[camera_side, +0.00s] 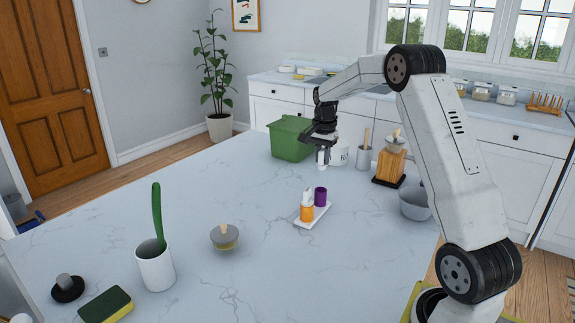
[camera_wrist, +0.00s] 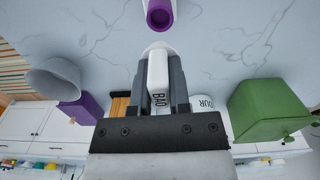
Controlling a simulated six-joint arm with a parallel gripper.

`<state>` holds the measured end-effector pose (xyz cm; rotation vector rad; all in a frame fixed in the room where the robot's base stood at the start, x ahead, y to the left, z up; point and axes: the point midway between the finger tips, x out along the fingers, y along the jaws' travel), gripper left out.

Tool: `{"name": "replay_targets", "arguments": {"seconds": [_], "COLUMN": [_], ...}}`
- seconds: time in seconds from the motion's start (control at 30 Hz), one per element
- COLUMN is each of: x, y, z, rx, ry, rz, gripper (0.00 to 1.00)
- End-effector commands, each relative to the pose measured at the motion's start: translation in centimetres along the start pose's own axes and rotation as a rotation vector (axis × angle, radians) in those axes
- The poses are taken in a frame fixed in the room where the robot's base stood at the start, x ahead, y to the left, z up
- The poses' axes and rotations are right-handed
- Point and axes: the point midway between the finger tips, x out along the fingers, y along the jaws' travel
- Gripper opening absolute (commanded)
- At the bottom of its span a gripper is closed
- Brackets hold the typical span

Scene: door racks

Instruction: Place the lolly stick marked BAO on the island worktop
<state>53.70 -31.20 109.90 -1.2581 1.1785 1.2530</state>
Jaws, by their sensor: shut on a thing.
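My gripper (camera_side: 322,147) is above the far part of the marble island worktop (camera_side: 255,175), pointing down. In the wrist view my gripper (camera_wrist: 159,85) is shut on a white piece (camera_wrist: 158,68) with the letters BAO on it, the lolly stick of the task. Its white end (camera_side: 322,159) shows below the fingers in the side view. It appears held above the worktop, but the exact gap is hard to tell. The fingers hide its sides.
A green bin (camera_side: 289,139), white canister (camera_side: 340,156), utensil pot (camera_side: 364,157), wooden dispenser (camera_side: 390,162) and grey bowl (camera_side: 414,204) crowd the far side. The worktop's middle left is clear.

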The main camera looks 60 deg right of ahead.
Motion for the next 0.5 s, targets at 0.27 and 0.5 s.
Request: {"name": "replay_targets", "arguments": {"seconds": [0.27,0.5], "x": [-4.4,-4.9], "y": [0.0,-0.1], "z": [0.0,2.4], "rx": [0.0,0.005], "ry": [0.002,-0.001], "rz": [-0.003,0.001], "gripper": [0.0,0.0]}}
